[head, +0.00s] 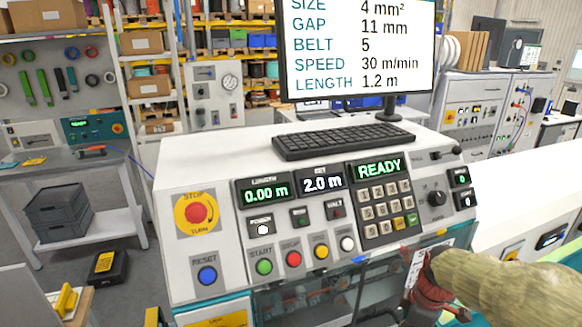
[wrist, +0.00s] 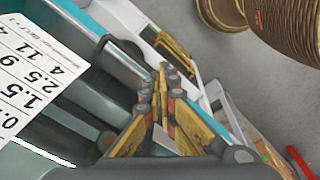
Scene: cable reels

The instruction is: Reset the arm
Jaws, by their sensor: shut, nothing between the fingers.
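My gripper (wrist: 162,88) points away from the wrist camera, its yellow and black fingers shut together with nothing between them. In the head view an arm in an olive cover comes in from the lower right, with a dark red end in front of the machine's lower front. Its fingertips are not clear there. A white card with printed numbers (wrist: 30,75) is to the left of my gripper in the wrist view. The machine's control panel (head: 340,258) stands above and left of the arm, apart from it.
A keyboard (head: 343,141) and a monitor (head: 358,48) stand on the machine top. Brown reels (wrist: 285,28) are at the upper right of the wrist view, with grey floor (wrist: 228,75) beside them. A shelf bench (head: 70,165) with grey crates (head: 58,210) is at left.

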